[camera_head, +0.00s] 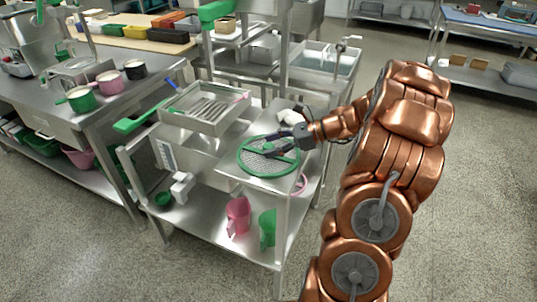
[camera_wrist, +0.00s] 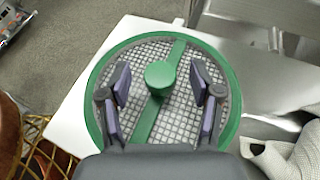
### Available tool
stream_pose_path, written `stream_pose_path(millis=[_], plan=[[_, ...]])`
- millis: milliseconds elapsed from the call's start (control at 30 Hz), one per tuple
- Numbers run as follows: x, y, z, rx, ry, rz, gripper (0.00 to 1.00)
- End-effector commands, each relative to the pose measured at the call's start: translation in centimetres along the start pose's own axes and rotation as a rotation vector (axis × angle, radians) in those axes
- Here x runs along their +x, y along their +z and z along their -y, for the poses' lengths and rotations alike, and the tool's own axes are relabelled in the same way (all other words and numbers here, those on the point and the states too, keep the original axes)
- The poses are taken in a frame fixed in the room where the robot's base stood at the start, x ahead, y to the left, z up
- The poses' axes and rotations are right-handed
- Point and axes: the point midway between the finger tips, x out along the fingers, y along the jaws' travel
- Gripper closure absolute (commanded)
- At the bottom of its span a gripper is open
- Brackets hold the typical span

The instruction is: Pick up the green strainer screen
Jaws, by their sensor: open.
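The green strainer screen (camera_head: 255,158) is a round grey mesh with a green rim, a green crossbar and a round green knob in the middle. My gripper (camera_head: 276,150) is over the screen; in the wrist view my gripper (camera_wrist: 160,88) is open, with a finger on each side of the knob and a gap to both. Whether the fingertips touch the mesh cannot be told.
A steel tray with slots (camera_head: 206,108) stands just behind and left of the screen. A white object (camera_head: 291,117) lies close behind my gripper. A pink jug (camera_head: 238,215) and a green jug (camera_head: 267,229) stand on the lower shelf. Pink, green and black pots stand on the left table.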

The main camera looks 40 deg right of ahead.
Motion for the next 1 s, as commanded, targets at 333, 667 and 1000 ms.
stream_pose_path(millis=[333, 667, 1000], plan=[[-0.02, -0.01, 0.01, 0.0, 0.0, 0.0, 0.66], [-0.03, 0.0, 0.01, -0.001, 0.0, 0.0, 1.0], [-0.1, 0.18, 0.02, -0.001, 0.0, 0.0, 1.0]])
